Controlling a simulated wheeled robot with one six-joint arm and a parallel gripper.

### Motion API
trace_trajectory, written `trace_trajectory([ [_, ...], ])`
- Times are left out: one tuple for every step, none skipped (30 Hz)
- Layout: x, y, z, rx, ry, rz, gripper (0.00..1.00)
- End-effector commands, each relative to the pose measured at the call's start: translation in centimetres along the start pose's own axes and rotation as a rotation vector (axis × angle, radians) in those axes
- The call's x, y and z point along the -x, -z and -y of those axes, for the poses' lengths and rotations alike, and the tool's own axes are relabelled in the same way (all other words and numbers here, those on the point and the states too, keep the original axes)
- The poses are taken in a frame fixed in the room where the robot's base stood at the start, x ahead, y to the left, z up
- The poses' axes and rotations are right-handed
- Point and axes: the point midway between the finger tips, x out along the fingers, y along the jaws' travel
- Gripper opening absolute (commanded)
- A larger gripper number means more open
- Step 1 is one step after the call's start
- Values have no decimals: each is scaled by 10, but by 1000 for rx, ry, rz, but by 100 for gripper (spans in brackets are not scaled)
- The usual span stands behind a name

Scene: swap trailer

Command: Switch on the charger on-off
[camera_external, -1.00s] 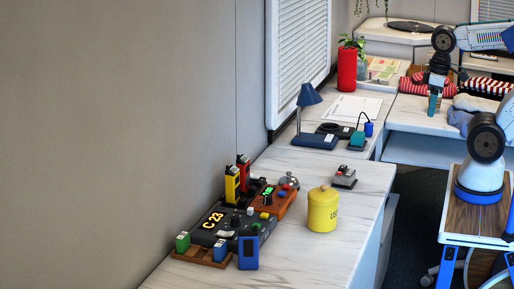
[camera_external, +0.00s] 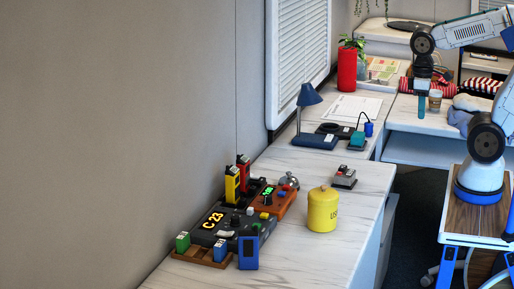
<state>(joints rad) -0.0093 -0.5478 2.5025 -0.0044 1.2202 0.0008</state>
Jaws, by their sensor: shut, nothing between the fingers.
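Two upright handsets, one yellow (camera_external: 232,184) and one red (camera_external: 243,173), stand in dark slots at the back of the left desk and look like units in a charger. The charger's on-off switch is too small to make out. My gripper (camera_external: 422,112) points down at the upper right, shut and empty, far from the handsets and above the area near the back desk.
A dark console (camera_external: 208,233) reading "C 23" and an orange-brown box (camera_external: 280,203) sit by the handsets. A yellow canister (camera_external: 322,210) stands to their right. A blue lamp (camera_external: 308,97) and red vase (camera_external: 347,70) stand farther back. The desk's front right is clear.

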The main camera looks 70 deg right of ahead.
Motion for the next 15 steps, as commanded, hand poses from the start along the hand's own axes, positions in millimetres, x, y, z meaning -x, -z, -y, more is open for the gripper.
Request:
trace_trajectory([
  [-2,14,0,3,-1,22,0],
  [-3,22,1,3,-1,29,0],
  [-4,33,1,5,-2,35,0],
  [-6,42,1,5,-3,39,0],
  [-7,51,1,6,-3,42,0],
  [-9,64,2,7,-4,45,0],
  [-10,73,2,7,-5,45,0],
  [-13,83,2,7,-5,46,0],
  [-16,97,3,8,-6,44,0],
  [-18,107,3,8,-7,43,0],
  [-21,118,3,9,-7,41,0],
  [-25,132,4,9,-8,37,0],
  [-28,143,4,10,-9,34,0],
  [-32,154,5,10,-9,29,0],
  [-36,169,5,10,-10,22,0],
])
